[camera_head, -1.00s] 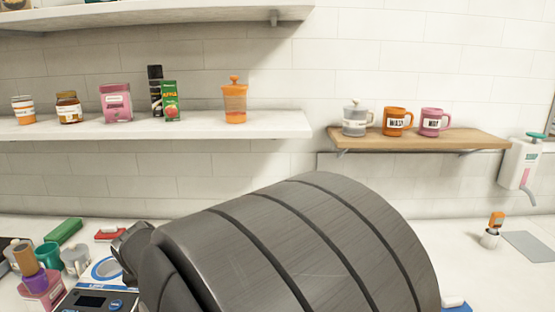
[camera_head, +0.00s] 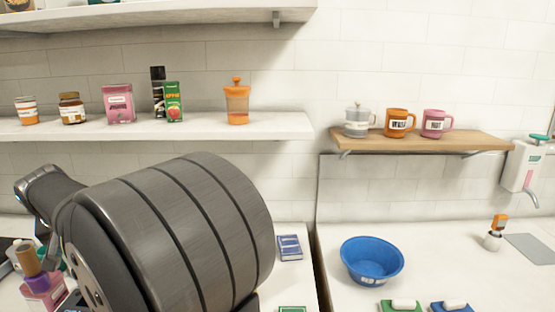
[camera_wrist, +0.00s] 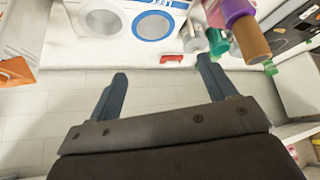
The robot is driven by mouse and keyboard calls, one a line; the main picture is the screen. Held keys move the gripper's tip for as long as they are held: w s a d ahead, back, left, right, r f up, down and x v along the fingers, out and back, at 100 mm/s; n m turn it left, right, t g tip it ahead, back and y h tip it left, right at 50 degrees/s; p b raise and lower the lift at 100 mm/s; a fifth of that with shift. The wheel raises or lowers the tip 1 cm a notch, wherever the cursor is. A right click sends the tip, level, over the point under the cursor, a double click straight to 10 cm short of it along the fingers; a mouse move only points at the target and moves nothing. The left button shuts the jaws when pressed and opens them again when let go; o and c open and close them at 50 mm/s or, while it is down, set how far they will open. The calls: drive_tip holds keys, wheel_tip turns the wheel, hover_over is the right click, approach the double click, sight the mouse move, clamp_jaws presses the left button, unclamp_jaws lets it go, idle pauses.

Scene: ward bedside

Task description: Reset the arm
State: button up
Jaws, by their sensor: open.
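My gripper shows in the wrist view (camera_wrist: 160,92), with its two dark blue-grey fingers spread well apart. Nothing is between the fingers, only pale tiled wall and the counter edge behind them. In the head view my large dark grey arm link covers the lower left and middle. The fingers cannot be made out in the head view.
A blue bowl (camera_head: 372,262) stands on the right counter, with green (camera_head: 401,306) and blue (camera_head: 452,306) items before it. Mugs (camera_head: 398,122) stand on a wooden shelf (camera_head: 420,142). Bottles and cups crowd the lower left, near a pink container (camera_head: 44,291). The counter right of the bowl is mostly clear.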

drive_tip(key=shift+n, duration=0.3)
drive_tip(key=shift+s+a+r, duration=0.15)
drive_tip(key=shift+a+r, duration=0.55)
drive_tip(key=shift+a, duration=0.3)
drive_tip(key=shift+s+a+r, duration=0.15)
drive_tip(key=shift+a+r, duration=0.5)
drive_tip(key=shift+a, duration=0.3)
drive_tip(key=d+f+m, duration=0.1)
drive_tip(key=d+f, duration=0.4)
drive_tip(key=d, duration=0.4)
drive_tip(key=d+f+m, duration=0.1)
drive_tip(key=d+f, duration=0.5)
drive_tip(key=d, duration=0.3)
drive_tip(key=shift+w+h, duration=0.35)
drive_tip(key=shift+h, duration=0.05)
drive_tip(key=shift+a+r, duration=0.15)
